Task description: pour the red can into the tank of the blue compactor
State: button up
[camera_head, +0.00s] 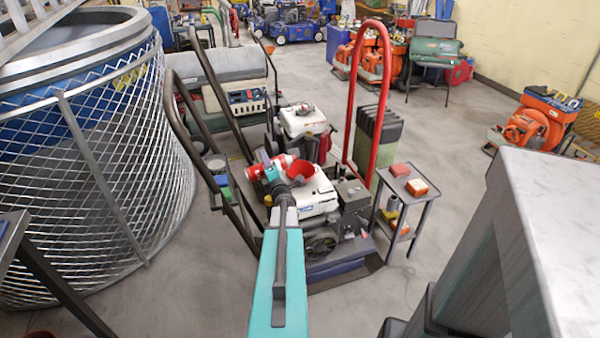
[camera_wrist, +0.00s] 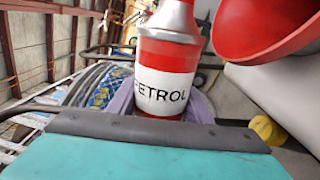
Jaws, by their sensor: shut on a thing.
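The red can (camera_wrist: 168,75), with a white band reading "ETROL" and a silver top, is between my gripper's (camera_wrist: 160,108) lilac fingers in the wrist view. My gripper (camera_head: 272,173) is shut on it. In the head view the can (camera_head: 256,172) is small and partly covered by my gripper, so its exact tilt is hard to tell. A red funnel (camera_head: 300,173) stands on the white engine (camera_head: 318,194) of the machine with the dark blue base (camera_head: 338,268). The funnel also shows in the wrist view (camera_wrist: 268,25), right of the can's top and apart from it. The tank opening is hidden.
A red hoop handle (camera_head: 352,105) rises behind the machine. A small side table (camera_head: 418,198) with red blocks stands right of it. A large mesh cage (camera_head: 90,170) fills the left. A grey-topped block (camera_head: 550,220) stands at the right. A yellow cap (camera_wrist: 266,129) shows in the wrist view.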

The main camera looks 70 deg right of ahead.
aim_at(274, 159)
jog(key=n+b, duration=0.2)
jog(key=s+d+n+b, duration=0.1)
jog(key=n+b, duration=0.1)
jog(key=s+d+r+n+b, duration=0.1)
jog(key=n+b, duration=0.1)
jog(key=n, duration=0.1)
jog(key=shift+s+r, duration=0.1)
jog(key=shift+s, duration=0.05)
notch_tip(274, 159, up, 7)
jog(key=n+b, duration=0.2)
jog(key=n, duration=0.6)
jog(key=shift+s+d+f+n+b, duration=0.2)
jog(key=shift+s+d+n+b, duration=0.15)
jog(key=shift+s, duration=0.1)
dwell(0.5)
dwell(1.0)
